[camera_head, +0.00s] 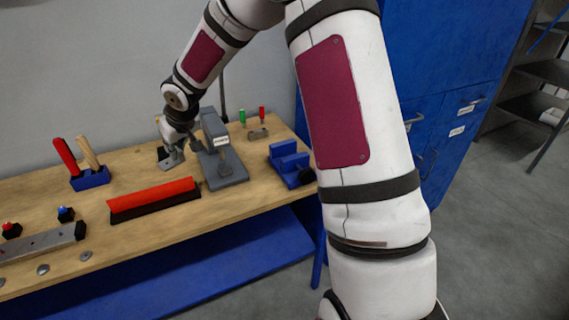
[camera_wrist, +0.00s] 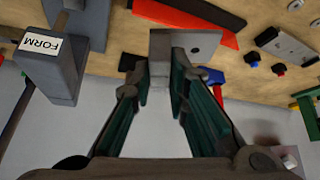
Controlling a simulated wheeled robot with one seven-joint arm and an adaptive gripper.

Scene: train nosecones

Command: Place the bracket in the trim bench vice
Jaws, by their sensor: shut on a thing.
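My gripper (camera_head: 175,145) is above the left-middle part of the bench, just left of the grey press. It is shut on the bracket, a grey L-shaped plate with a hole. The bracket (camera_wrist: 204,41) shows between and beyond the fingertips in the wrist view, where my gripper (camera_wrist: 170,68) grips one leg of it. In the head view the bracket (camera_head: 166,160) hangs at the fingertips, partly hidden. A blue vice (camera_head: 287,160) stands at the bench's right end, well right of my gripper and partly hidden behind my arm.
The grey press (camera_head: 223,166) stands between my gripper and the vice; its FORM label (camera_wrist: 41,44) shows in the wrist view. A red-topped bar (camera_head: 152,197) lies in front. A blue tool holder (camera_head: 90,179) stands left. Small green and red tools (camera_head: 254,120) stand behind.

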